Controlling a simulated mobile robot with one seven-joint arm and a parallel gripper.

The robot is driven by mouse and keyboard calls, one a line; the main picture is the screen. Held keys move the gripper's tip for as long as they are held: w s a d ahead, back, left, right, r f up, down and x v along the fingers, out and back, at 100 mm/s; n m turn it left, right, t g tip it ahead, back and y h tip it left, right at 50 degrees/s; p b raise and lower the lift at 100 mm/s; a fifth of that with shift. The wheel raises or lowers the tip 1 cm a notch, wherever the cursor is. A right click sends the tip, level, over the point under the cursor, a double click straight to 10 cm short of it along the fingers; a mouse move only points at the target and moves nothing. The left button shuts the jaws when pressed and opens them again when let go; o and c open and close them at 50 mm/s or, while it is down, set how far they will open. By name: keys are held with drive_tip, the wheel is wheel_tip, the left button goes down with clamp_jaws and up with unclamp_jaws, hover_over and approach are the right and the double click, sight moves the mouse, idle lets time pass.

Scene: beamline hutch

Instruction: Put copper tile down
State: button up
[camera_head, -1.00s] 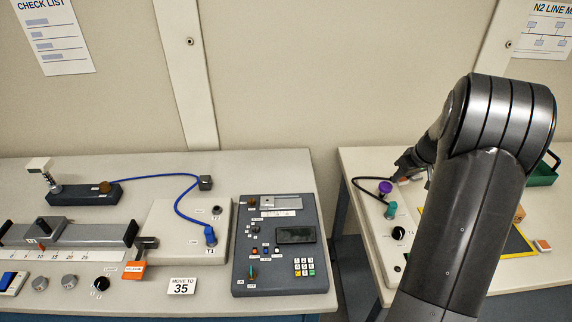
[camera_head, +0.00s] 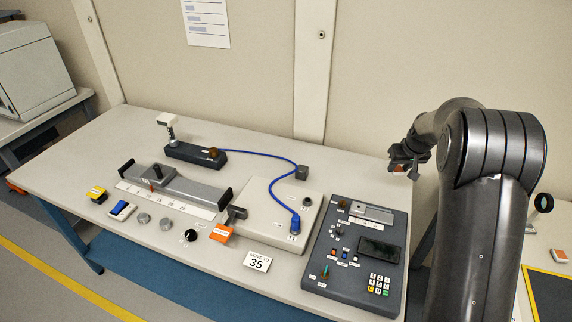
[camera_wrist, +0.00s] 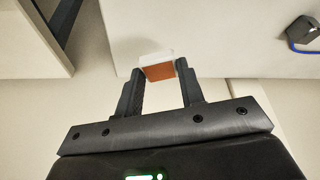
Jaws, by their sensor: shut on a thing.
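The copper tile (camera_wrist: 160,72) is a small orange-brown block with a pale whitish edge. In the wrist view it sits between the two fingertips of my gripper (camera_wrist: 159,70), which is shut on it. In the head view my gripper (camera_head: 404,168) is held up past the back right corner of the long bench, and a small reddish patch shows at its fingers. The tile's underside is hidden.
The long bench (camera_head: 90,150) carries a rail stage (camera_head: 180,190), a dark keypad console (camera_head: 345,280), a blue cable (camera_head: 255,155) and a "MOVE TO 35" card (camera_head: 257,261). Bare bench top lies at the back. A second table with a yellow-edged dark mat (camera_head: 550,295) is at right.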

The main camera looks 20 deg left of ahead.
hover_over(358, 181)
drive_tip(key=s, duration=0.1)
drive_tip(key=f, duration=0.7)
drive_tip(key=shift+s+d, duration=0.1)
drive_tip(key=shift+d, duration=0.2)
drive_tip(key=shift+f, duration=2)
drive_tip(key=shift+f, duration=0.1)
drive_tip(key=o, duration=1)
drive_tip(key=shift+c, duration=0.2)
